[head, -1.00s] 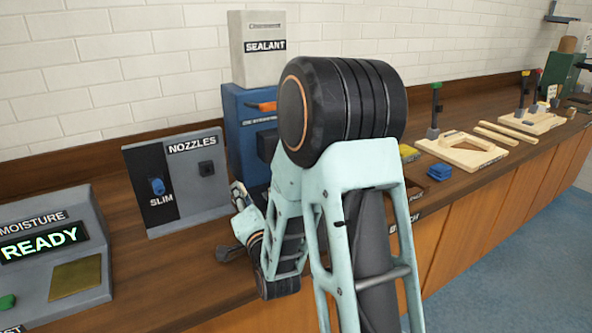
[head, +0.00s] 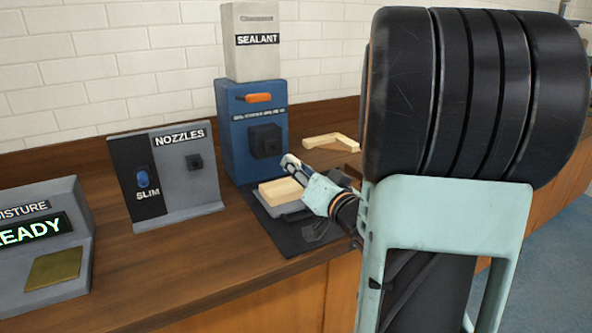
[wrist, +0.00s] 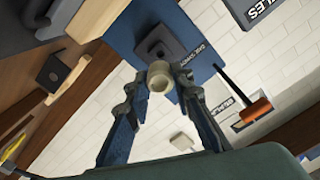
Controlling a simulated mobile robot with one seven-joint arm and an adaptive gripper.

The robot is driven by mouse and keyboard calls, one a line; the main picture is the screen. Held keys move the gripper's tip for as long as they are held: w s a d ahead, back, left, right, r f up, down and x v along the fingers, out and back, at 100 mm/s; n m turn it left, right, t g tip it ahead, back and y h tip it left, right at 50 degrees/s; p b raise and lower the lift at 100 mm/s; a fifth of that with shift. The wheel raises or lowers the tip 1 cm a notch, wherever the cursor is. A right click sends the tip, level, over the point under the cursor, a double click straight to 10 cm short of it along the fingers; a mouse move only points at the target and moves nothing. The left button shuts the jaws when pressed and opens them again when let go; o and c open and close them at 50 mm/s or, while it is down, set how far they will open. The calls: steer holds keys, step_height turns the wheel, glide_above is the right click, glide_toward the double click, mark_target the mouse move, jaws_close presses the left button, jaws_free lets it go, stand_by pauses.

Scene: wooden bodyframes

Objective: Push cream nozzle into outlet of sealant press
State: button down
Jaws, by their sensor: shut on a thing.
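The sealant press (head: 232,150) is a blue box with a pale hopper labelled SEALANT. Its dark square outlet (head: 265,141) faces forward and also shows in the wrist view (wrist: 152,45). My gripper (head: 290,163) is just in front of and below the outlet in the head view. In the wrist view my gripper (wrist: 170,80) is shut on the cream nozzle (wrist: 159,78), a short round ring with a hollow end. The nozzle appears close to the outlet, overlapping its lower edge; I cannot tell whether they touch. In the head view I cannot make the nozzle out clearly.
A wooden piece (head: 281,190) lies on the grey plate below the outlet. An orange lever (head: 258,97) sits above it. The nozzle rack (head: 205,190), with a blue nozzle (head: 142,178), stands left. A wooden frame (head: 320,141) lies behind the gripper. Counter between rack and press is clear.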

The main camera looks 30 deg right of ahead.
steer(key=shift+b, duration=0.3)
steer(key=shift+w, duration=0.15)
steer(key=shift+w+a+b, duration=0.15)
steer(key=shift+w+b, duration=0.2)
steer(key=shift+w, duration=2.4)
steer(key=shift+w+n+b, duration=0.3)
steer(key=shift+w+b, duration=0.2)
steer(key=shift+w, duration=0.85)
steer(key=c, duration=1.6)
jaws_free()
steer(key=shift+s, duration=0.1)
steer(key=s, duration=1.2)
